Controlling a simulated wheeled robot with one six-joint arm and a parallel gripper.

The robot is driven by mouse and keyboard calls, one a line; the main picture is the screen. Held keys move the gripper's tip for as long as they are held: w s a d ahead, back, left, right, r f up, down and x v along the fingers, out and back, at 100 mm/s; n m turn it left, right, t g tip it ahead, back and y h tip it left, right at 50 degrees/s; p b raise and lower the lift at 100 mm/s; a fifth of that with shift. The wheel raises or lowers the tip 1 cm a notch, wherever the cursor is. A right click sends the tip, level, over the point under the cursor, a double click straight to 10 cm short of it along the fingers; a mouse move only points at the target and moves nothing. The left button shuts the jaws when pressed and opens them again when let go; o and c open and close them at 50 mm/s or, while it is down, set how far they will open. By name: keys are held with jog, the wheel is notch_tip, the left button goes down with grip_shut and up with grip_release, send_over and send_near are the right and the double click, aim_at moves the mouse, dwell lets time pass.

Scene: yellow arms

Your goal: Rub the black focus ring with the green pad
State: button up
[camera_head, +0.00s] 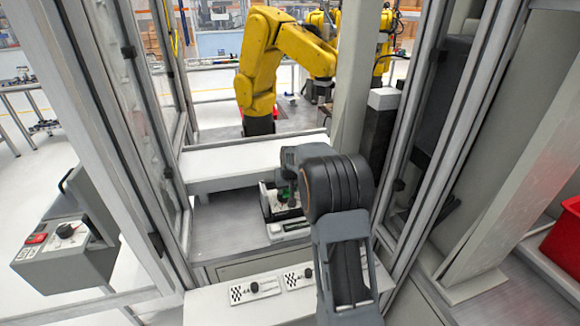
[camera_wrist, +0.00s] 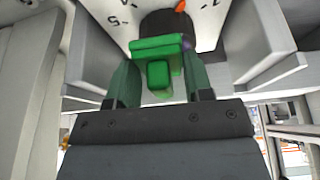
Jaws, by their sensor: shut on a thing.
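In the wrist view my gripper (camera_wrist: 157,78) is shut on the green pad (camera_wrist: 155,47), with a finger on each side of its handle. The black focus ring (camera_wrist: 168,24) is just beyond the pad, on a white plate with numbers and an orange mark. The pad overlaps the ring's near side in the picture; I cannot tell whether they touch. In the head view the green pad (camera_head: 282,195) shows small beside my dark wrist, over an open-topped holder. My arm hides much of that spot, and the ring is unclear there.
Grey walls flank the ring in the wrist view. In the head view, machine frame posts (camera_head: 357,80) stand close on both sides. A white shelf (camera_head: 250,160) lies behind. Checkered white plates with black knobs (camera_head: 254,288) are in front. A yellow arm (camera_head: 262,60) stands farther back.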

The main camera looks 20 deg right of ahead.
jog(key=shift+w, duration=0.45)
jog(key=shift+w+d, duration=0.15)
jog(key=shift+d, duration=0.1)
jog(key=shift+w+d+r+p, duration=0.1)
jog(key=shift+r+p, duration=0.3)
jog(key=shift+p, duration=0.05)
jog(key=r, duration=0.1)
jog(key=r+p, duration=0.1)
jog(key=shift+s+r, duration=0.2)
jog(key=shift+r, duration=0.1)
jog(key=shift+d+r+p, duration=0.3)
jog(key=shift+r+p, duration=0.15)
jog(key=shift+r, duration=0.2)
jog(key=shift+a+r+p, duration=0.15)
jog(key=shift+r+p, duration=0.9)
jog(key=shift+r, duration=0.7)
